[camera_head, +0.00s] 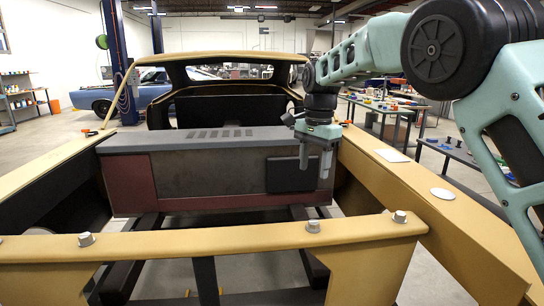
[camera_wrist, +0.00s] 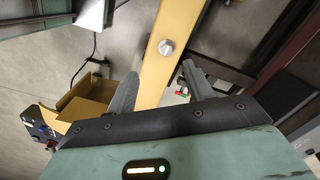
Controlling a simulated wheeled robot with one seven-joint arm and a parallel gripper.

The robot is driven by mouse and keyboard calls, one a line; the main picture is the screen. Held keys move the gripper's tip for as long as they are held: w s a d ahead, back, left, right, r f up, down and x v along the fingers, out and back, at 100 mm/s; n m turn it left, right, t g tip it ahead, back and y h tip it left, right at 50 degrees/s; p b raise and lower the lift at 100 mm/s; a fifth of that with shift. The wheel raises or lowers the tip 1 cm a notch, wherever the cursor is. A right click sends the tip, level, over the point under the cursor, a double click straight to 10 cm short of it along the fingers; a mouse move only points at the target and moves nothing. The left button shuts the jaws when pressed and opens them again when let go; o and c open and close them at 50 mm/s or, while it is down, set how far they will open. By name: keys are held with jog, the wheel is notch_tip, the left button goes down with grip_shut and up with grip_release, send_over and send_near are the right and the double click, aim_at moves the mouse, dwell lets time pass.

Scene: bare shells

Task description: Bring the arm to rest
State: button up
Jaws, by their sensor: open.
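My gripper (camera_head: 314,166) hangs pointing down at the end of my green arm, right of the middle in the head view. It is in front of the right part of a long grey and maroon box. Its two grey fingers are apart with nothing between them. In the wrist view my gripper (camera_wrist: 158,82) shows its fingers spread on either side of a yellow rail that lies beyond them. My arm reaches in from the upper right, bent at its large dark joints.
A yellow car shell surrounds the grey and maroon box (camera_head: 225,172). Its front rail (camera_head: 190,240) carries several bolts, one of them a grey bolt (camera_wrist: 166,47) in the wrist view. An open cardboard box (camera_wrist: 88,98) is on the floor. Tables with parts (camera_head: 380,105) stand at right.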

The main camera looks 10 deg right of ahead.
jog(key=s+a+f+n+y, duration=0.1)
jog(key=s+a+n, duration=0.2)
jog(key=s, duration=0.3)
jog(key=s+a+n, duration=0.3)
jog(key=s, duration=0.4)
jog(key=s+f+n, duration=0.2)
jog(key=s+n, duration=0.2)
jog(key=s, duration=0.5)
jog(key=s+d+f+n, duration=0.1)
jog(key=s+f+n, duration=0.2)
jog(key=s, duration=0.6)
jog(key=s+f+n+h, duration=0.1)
jog(key=s+f+n, duration=0.1)
jog(key=s+n, duration=0.4)
jog(key=s, duration=0.3)
jog(key=shift+d+f, duration=0.15)
jog(key=shift+d, duration=0.05)
